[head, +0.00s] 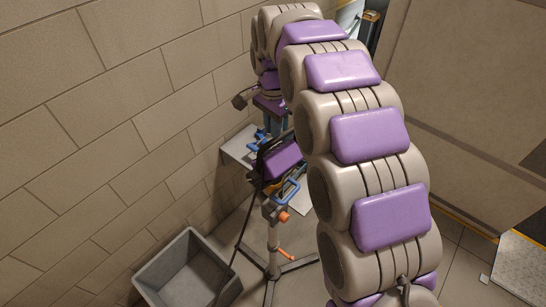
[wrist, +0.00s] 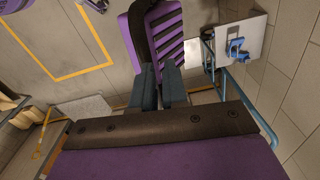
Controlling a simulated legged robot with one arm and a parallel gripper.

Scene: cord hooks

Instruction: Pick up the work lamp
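The work lamp (head: 282,160) has a purple body with a dark frame and handle. In the head view it sits at the top of a tripod stand (head: 273,240), below my gripper (head: 272,124). In the wrist view the purple ribbed lamp (wrist: 176,32) lies just past the fingertips. Its black handle (wrist: 139,38) runs down to the fingers of my gripper (wrist: 159,68). The two grey-blue fingers stand close together with a narrow gap. I cannot tell whether they grip the handle or are only beside it.
A grey open bin (head: 188,268) stands left of the tripod. A brick wall (head: 110,110) rises on the left. A pale shelf with blue clamps (wrist: 246,38) is at the right of the wrist view. A black cord hangs by the stand.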

